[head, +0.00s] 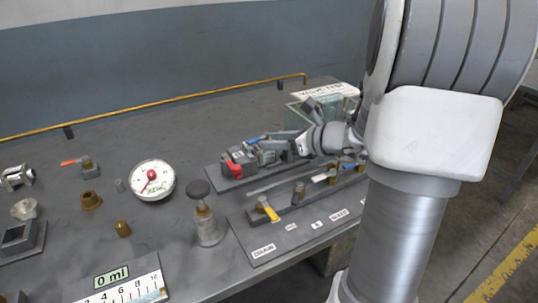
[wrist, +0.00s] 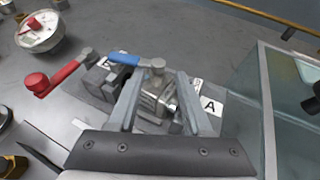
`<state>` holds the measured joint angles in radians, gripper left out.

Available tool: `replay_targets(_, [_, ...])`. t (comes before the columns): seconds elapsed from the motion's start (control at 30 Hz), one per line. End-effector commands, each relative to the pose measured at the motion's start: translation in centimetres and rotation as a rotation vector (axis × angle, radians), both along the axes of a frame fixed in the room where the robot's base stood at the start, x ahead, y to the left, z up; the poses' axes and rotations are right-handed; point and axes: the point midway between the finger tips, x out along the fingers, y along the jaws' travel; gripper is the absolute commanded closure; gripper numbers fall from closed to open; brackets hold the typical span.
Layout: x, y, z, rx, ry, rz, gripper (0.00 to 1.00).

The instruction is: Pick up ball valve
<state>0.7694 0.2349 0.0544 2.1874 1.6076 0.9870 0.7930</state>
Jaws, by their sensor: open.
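A metal ball valve (wrist: 154,92) with a blue lever handle sits on a grey fixture in the wrist view, beside a label marked A. Its blue lever also shows in the head view (head: 256,138), where my gripper partly hides the body. My gripper (wrist: 158,88) is open, with one finger on each side of the valve body in the picture. I cannot tell whether the fingers touch it. In the head view my gripper (head: 266,152) reaches in from the right, low over the fixture.
A red crank handle (wrist: 57,77) stands just left of the valve. A clear-walled tank (wrist: 266,100) is close on the right. A valve manifold plate (head: 290,232) lies in front. A round gauge (head: 153,180) and small fittings stand on the left of the bench.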

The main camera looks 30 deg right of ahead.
Motion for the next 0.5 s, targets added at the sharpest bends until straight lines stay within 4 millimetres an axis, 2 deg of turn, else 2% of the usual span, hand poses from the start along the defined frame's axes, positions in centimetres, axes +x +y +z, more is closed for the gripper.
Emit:
replay_targets(0.1, [0.16,0.34,-0.07,0.002,0.001,0.008,0.42])
replay_targets(0.13, [0.17,0.35,-0.07,0.002,0.001,0.008,0.53])
replay_targets(0.4, [0.15,0.38,-0.06,0.002,0.001,0.009,1.00])
replay_targets(0.5, [0.12,0.33,-0.05,0.002,0.001,0.008,1.00])
